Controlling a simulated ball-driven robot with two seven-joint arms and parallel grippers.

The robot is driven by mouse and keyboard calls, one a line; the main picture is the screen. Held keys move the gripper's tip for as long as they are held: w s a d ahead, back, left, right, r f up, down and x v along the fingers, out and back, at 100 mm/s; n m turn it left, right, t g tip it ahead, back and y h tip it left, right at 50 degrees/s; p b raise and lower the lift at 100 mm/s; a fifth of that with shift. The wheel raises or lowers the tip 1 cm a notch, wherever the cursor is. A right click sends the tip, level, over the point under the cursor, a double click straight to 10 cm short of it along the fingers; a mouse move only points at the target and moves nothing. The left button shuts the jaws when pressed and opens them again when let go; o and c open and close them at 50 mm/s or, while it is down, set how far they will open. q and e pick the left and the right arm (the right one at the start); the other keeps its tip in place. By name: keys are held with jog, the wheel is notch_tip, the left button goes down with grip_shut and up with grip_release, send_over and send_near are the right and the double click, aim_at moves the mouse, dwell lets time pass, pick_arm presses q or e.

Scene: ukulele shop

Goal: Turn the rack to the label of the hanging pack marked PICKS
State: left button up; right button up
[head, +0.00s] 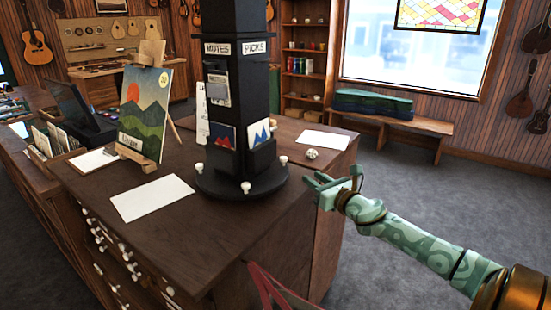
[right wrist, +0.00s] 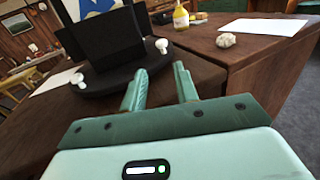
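The rack (head: 232,90) is a black column on a round black base (head: 215,188) with white knobs, one at the front (head: 246,187). Its top carries the signs MUTES (head: 216,48) and PICKS (head: 254,47). A white pack with a blue peak (head: 259,133) hangs below the PICKS sign, partly behind a black holder. A red and blue pack (head: 223,135) is on the MUTES side. My right gripper (head: 314,179) is open and empty, just right of the base. In the right wrist view its fingers (right wrist: 160,88) point towards the base, near a white knob (right wrist: 162,46). My left gripper is out of view.
The rack stands on a brown wooden counter (head: 230,232) with drawers. A whitish lump (head: 312,154) and another sheet (head: 323,140) are behind my right gripper. Floor is clear at right.

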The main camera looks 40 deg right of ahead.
aim_at(286, 159)
jog(key=w+b, duration=0.1)
jog(key=w, duration=0.4)
jog(key=w+d+b, duration=0.1)
jog(key=w, duration=0.9)
jog(key=shift+w+d+f+b, duration=0.15)
jog(key=shift+d+b, duration=0.25)
jog(key=shift+w, duration=0.5)
grip_shut()
